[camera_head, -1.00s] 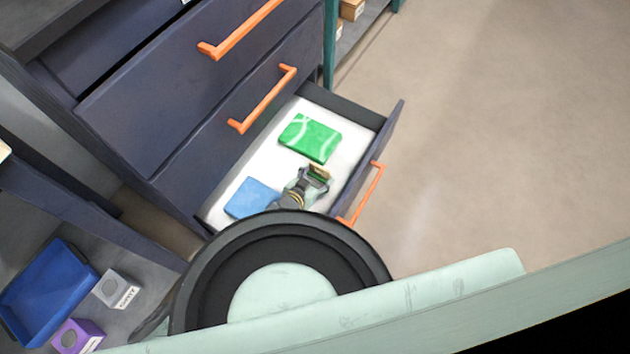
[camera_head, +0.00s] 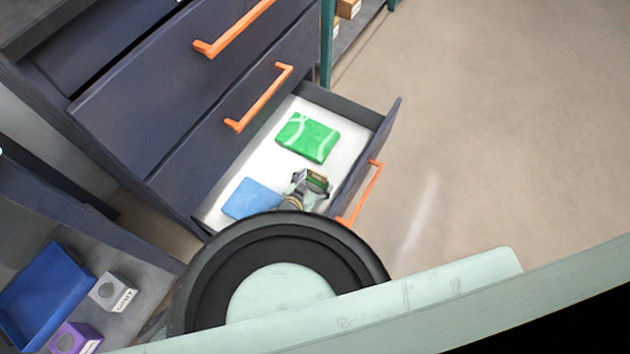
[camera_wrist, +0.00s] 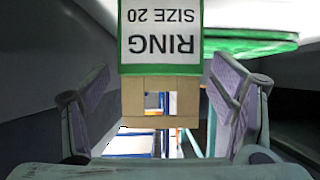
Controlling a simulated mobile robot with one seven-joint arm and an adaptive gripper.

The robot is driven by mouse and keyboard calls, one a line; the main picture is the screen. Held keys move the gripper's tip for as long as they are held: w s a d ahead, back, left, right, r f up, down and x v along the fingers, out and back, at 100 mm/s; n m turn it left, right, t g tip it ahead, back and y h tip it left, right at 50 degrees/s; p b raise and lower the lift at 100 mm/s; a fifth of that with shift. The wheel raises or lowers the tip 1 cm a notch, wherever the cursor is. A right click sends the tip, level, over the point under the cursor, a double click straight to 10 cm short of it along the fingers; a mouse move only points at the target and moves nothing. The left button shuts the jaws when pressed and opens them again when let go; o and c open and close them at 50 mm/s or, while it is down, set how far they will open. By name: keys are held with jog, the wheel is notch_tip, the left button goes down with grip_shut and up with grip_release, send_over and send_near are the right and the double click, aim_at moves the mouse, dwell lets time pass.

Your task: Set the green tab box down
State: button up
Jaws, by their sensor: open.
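The green tab box (camera_head: 317,179) is in the open bottom drawer (camera_head: 340,158), close to its front panel. In the wrist view its green-edged white label (camera_wrist: 160,45) reads "RING SIZE 20" upside down, and its brown cardboard tab (camera_wrist: 160,84) with a square hole points toward me. My gripper (camera_wrist: 160,108) is open, with one finger on each side of the tab and gaps showing on both sides. In the head view my gripper (camera_head: 308,187) is at the box, partly hidden by my arm. The box's underside is hidden.
A green package (camera_head: 308,137) with pale bands and a blue flat package (camera_head: 252,198) lie in the same drawer. The drawer's orange handle (camera_head: 362,192) is on its front. A shelf at lower left holds a blue bin (camera_head: 45,295) and small grey and purple boxes.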

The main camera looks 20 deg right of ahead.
jog(key=shift+r, duration=0.25)
jog(key=p+v, duration=0.1)
jog(key=v, duration=1.1)
jog(key=shift+f, duration=0.2)
jog(key=shift+r, duration=0.1)
